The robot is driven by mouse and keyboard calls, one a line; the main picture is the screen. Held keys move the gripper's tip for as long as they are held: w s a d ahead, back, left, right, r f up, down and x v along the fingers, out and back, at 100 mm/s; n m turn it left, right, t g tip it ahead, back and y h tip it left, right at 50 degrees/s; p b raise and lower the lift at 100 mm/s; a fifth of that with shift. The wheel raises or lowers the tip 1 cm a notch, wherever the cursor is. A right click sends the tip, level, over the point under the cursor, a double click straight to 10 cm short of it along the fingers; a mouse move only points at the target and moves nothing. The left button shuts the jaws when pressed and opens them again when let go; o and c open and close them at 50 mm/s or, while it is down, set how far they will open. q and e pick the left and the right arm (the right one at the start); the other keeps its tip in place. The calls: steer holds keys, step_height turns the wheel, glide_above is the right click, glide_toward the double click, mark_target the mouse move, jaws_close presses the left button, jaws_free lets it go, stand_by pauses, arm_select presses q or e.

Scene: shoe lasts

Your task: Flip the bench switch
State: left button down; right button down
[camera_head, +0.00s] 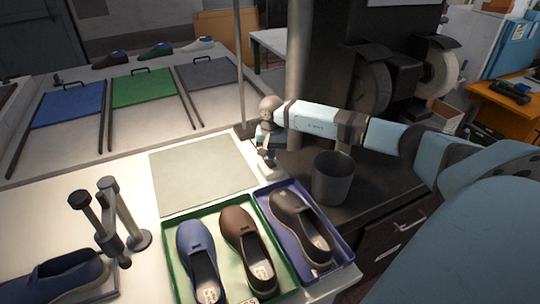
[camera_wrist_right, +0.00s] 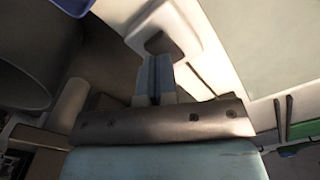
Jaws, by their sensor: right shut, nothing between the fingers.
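The bench switch (camera_head: 269,174) is a small pale box with a dark rocker, on the bench between the grey mat and the dark bin. In the right wrist view the switch (camera_wrist_right: 192,52) lies just past my fingertips, its dark rocker close beyond them. My right gripper (camera_head: 266,157) points down over the switch, with its blue fingers shut and empty. The fingers also show in the right wrist view (camera_wrist_right: 156,75). I cannot tell whether the fingertips touch the rocker, or which way the rocker is tilted. My left gripper is not in view.
A grey mat (camera_head: 202,170) lies left of the switch. A dark bin (camera_head: 332,180) stands at its right. In front are a green tray (camera_head: 172,262) and a blue tray (camera_head: 341,247) holding shoes. A thin pole (camera_head: 241,75) rises behind the switch.

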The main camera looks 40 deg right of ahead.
mark_target(272, 163)
steer(key=shift+f+b, duration=0.5)
steer(key=shift+f, duration=0.2)
steer(key=shift+f+b, duration=0.65)
steer(key=shift+f, duration=0.1)
stand_by(0.5)
steer(key=shift+s+r, duration=0.1)
steer(key=shift+r+p, duration=0.5)
steer(key=shift+r, duration=0.25)
steer(key=shift+r+p, duration=1.1)
steer(key=shift+r, duration=1.55)
